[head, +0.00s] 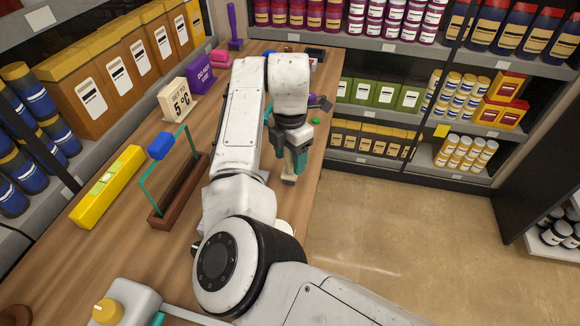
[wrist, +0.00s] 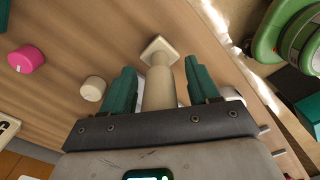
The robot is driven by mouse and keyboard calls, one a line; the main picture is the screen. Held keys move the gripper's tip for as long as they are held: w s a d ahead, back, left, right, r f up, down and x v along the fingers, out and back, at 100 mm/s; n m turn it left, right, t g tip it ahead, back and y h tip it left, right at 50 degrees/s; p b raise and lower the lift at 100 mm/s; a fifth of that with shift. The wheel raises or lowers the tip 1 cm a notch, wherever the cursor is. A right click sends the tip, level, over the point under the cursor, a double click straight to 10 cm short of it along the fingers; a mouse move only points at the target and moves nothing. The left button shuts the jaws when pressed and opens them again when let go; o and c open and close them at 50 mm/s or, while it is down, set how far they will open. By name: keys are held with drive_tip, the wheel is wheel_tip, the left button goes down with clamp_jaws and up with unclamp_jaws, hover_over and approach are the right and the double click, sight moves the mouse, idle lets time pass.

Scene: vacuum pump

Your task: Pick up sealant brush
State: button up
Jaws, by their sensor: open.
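My gripper (head: 292,158) hangs over the right part of the wooden counter, with green fingers. In the wrist view it is open (wrist: 159,75), its two fingers on either side of a cream, rod-like thing with a squarish end (wrist: 158,88). I cannot tell whether either finger touches it. This cream thing also shows below the fingers in the head view (head: 289,179); it may be the sealant brush, but its bristles are not clear. A purple upright handle on a base (head: 233,30) stands at the counter's far end.
A yellow level (head: 108,187) and a brown-based green frame (head: 172,195) stand left of my arm. The counter's edge runs close on the right.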

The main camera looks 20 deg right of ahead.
clamp_jaws()
idle(0.4)
drive_tip(key=shift+r, duration=0.4)
wheel_tip(320, 180, up, 2)
drive_tip(key=shift+r+b, duration=0.15)
drive_tip(key=shift+b, duration=0.35)
drive_tip(key=s+d+r+p, duration=0.2)
drive_tip(key=s+r, duration=0.8)
drive_tip(key=s, duration=0.3)
drive_tip(key=shift+s, duration=0.4)
